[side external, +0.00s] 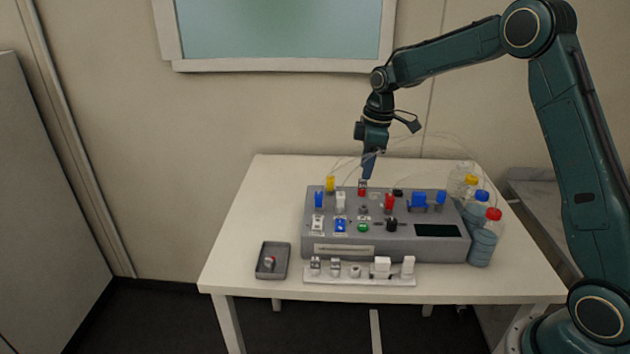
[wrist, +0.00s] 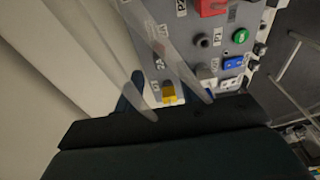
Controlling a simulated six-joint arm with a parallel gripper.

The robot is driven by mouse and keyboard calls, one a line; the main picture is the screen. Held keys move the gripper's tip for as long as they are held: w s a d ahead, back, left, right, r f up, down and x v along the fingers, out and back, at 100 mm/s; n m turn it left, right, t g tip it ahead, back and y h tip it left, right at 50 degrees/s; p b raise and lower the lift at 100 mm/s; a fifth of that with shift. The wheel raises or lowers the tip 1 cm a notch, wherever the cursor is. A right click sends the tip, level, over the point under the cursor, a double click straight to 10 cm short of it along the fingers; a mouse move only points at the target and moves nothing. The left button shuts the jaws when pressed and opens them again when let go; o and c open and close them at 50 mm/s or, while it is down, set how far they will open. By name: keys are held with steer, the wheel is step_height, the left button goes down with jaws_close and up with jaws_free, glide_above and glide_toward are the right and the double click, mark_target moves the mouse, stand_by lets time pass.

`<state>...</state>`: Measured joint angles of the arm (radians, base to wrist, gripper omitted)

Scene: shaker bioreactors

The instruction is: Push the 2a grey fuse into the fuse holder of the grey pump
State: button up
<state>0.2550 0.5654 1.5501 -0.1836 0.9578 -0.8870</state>
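My gripper (side external: 368,172) points down over the back edge of the grey console (side external: 330,246), close above a small red-and-pale piece (side external: 362,188). I cannot tell whether it touches that piece or holds anything; its finger gap is not clear. Along the console's back left stand a yellow piece (side external: 330,184), a blue piece (side external: 318,200) and a light piece (side external: 340,201). In the wrist view the yellow piece (wrist: 168,93) sits beside a small printed label. I cannot tell for sure which piece is the 2a grey fuse, nor which is the grey pump's holder.
A white rack (side external: 360,281) with small parts lies in front of the console. A dark tray (side external: 272,246) with a small item is at left. Capped bottles (side external: 482,245) stand at right, with clear tubes above. The table's left side (side external: 235,230) is free.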

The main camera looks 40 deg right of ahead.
step_height(320, 180, up, 10)
steer(key=shift+s+d, duration=0.4)
steer(key=shift+s, duration=0.05)
steer(key=shift+r, duration=0.1)
steer(key=s+a+r+m+t, duration=0.15)
steer(key=s+a+r, duration=0.25)
steer(key=s, duration=0.4)
steer(key=s+a+r+m+t, duration=0.1)
steer(key=s+a+r+m, duration=0.25)
steer(key=s, duration=0.35)
steer(key=s+a+f+m+t, duration=0.1)
steer(key=s+f+m, duration=0.1)
steer(key=s, duration=0.6)
steer(key=s+a+f+m+t+h, duration=0.1)
steer(key=s+a+f+m, duration=0.1)
steer(key=s, duration=0.7)
steer(key=shift+f, duration=0.55)
